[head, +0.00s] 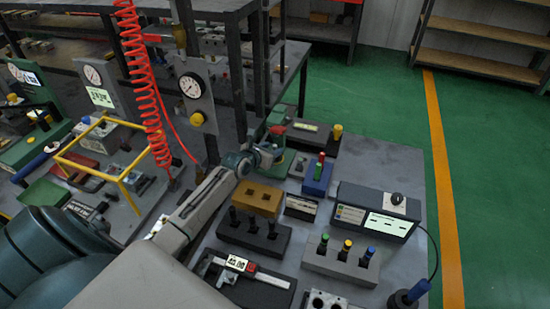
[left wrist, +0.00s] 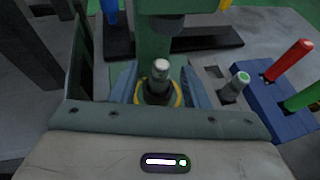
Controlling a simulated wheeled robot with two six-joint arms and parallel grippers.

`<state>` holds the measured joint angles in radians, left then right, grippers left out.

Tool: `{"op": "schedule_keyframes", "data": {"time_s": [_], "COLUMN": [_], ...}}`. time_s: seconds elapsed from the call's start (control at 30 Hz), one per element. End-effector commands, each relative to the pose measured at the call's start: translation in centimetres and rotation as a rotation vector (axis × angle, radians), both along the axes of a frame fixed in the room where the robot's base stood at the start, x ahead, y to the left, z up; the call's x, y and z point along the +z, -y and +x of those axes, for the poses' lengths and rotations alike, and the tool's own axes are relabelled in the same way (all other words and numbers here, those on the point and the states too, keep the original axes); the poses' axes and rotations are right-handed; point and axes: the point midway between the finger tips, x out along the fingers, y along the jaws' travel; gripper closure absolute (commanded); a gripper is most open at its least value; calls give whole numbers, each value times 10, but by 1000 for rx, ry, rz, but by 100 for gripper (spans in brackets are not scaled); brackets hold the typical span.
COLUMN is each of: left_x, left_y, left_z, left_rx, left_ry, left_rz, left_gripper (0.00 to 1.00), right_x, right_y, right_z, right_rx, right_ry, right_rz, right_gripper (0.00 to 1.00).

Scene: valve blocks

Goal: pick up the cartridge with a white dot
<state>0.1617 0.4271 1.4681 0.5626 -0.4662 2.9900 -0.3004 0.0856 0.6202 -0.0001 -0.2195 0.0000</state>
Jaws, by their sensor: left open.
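In the left wrist view a dark cartridge with a whitish top (left wrist: 160,69) stands upright inside a yellow ring (left wrist: 178,97) on a green fixture. My left gripper (left wrist: 160,88) is open, with one finger on each side of this cartridge. I cannot tell whether the fingers touch it. In the head view my left gripper (head: 265,154) is beside the green fixture at the back of the bench and hides the cartridge. A grey cartridge with a green dot (left wrist: 236,87) stands just right of the gripper. My right gripper is not in view.
A blue block (head: 318,178) with red and green pieces stands close on the right. A tan block (head: 258,199), a dark block with black pegs (head: 254,238) and a grey block with coloured tops (head: 340,262) stand nearer. A gauge panel (head: 194,96) rises at left.

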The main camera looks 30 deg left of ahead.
Motion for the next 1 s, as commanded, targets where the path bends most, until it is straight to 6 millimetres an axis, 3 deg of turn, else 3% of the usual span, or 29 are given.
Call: {"op": "schedule_keyframes", "data": {"time_s": [0.1,0.37,0.5,0.6,1.0], "left_x": [-4,-3,-3,-3,-4], "left_y": [1,1,1,1,1], "left_z": [9,11,11,11,10], "left_rx": [0,-1,-1,-1,-1], "left_ry": [0,0,0,0,-2], "left_rz": [0,1,1,1,0], "left_gripper": [58,58,86,100,100], "right_x": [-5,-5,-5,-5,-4], "right_y": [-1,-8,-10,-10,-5], "right_z": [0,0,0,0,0], "right_rx": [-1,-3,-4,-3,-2], "right_ry": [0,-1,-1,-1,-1], "right_rz": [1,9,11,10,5], "right_gripper": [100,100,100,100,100]}}
